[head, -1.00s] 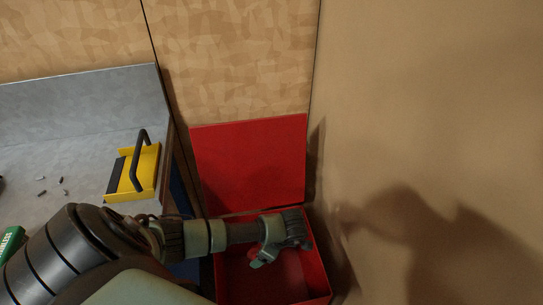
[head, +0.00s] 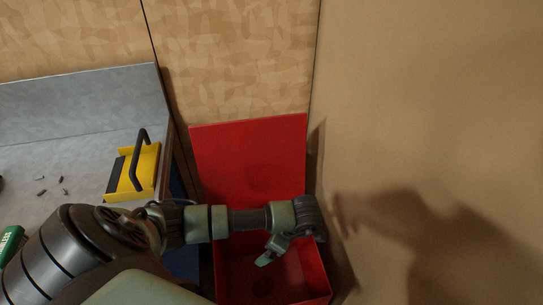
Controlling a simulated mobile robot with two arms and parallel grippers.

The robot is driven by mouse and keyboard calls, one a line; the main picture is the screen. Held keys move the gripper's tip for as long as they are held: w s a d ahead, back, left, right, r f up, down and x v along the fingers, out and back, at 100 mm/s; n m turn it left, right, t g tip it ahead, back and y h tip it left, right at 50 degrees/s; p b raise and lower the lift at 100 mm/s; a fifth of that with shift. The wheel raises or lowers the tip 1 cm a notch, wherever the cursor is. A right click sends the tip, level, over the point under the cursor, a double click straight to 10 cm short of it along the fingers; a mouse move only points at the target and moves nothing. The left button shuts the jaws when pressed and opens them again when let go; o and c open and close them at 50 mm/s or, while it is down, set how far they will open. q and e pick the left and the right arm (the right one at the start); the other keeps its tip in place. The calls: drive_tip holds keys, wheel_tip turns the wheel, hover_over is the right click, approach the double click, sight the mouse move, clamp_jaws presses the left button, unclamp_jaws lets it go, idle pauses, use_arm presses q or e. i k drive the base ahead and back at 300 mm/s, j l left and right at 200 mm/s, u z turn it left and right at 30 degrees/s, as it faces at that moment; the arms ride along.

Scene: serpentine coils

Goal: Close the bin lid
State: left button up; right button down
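The red bin (head: 318,272) stands on the floor in the corner, its inside partly visible. Its red lid (head: 247,150) stands up at the back, near the wall, so the bin is open. My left arm reaches in from the left across the bin. My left gripper (head: 292,248) is above the bin opening, in front of the lid's lower part, with its fingers apparently spread and nothing visible between them. My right gripper is out of view.
A bare brown wall (head: 430,110) stands close to the bin's right side.

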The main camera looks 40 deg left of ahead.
sight(250, 164)
drive_tip(key=k+l, duration=0.8)
drive_tip(key=l, duration=0.1)
